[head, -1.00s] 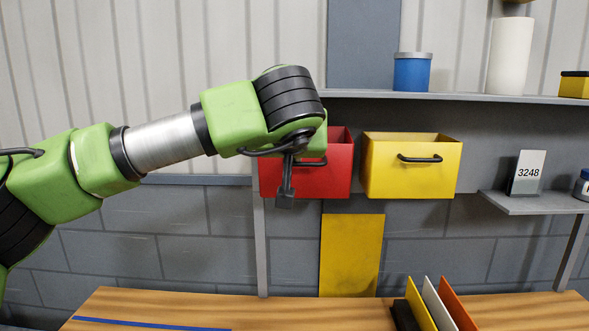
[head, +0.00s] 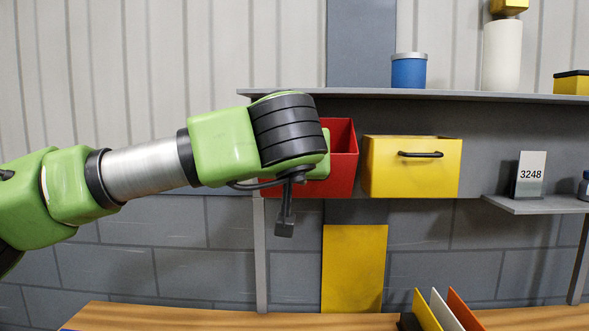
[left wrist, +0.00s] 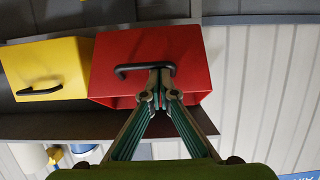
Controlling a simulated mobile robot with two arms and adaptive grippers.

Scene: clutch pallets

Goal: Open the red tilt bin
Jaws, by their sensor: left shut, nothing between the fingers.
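The red tilt bin (head: 340,160) hangs under the shelf, left of the yellow bin, and appears tilted forward with its top opening showing. In the head view my left wrist covers its left part and its handle. The left wrist view shows the red bin's front (left wrist: 185,55) and its black handle (left wrist: 140,68), turned upside down. My left gripper (left wrist: 160,78) is shut and empty, with its fingertips at one end of the handle. Whether they touch it I cannot tell. The head view hides the fingers. My right gripper is not in view.
A yellow bin (head: 405,172) with a black handle hangs close to the right. A blue can (head: 409,72) and a white cylinder (head: 502,55) stand on the shelf (head: 450,96) above. A yellow panel (head: 353,268) is below, behind the wooden bench (head: 200,318).

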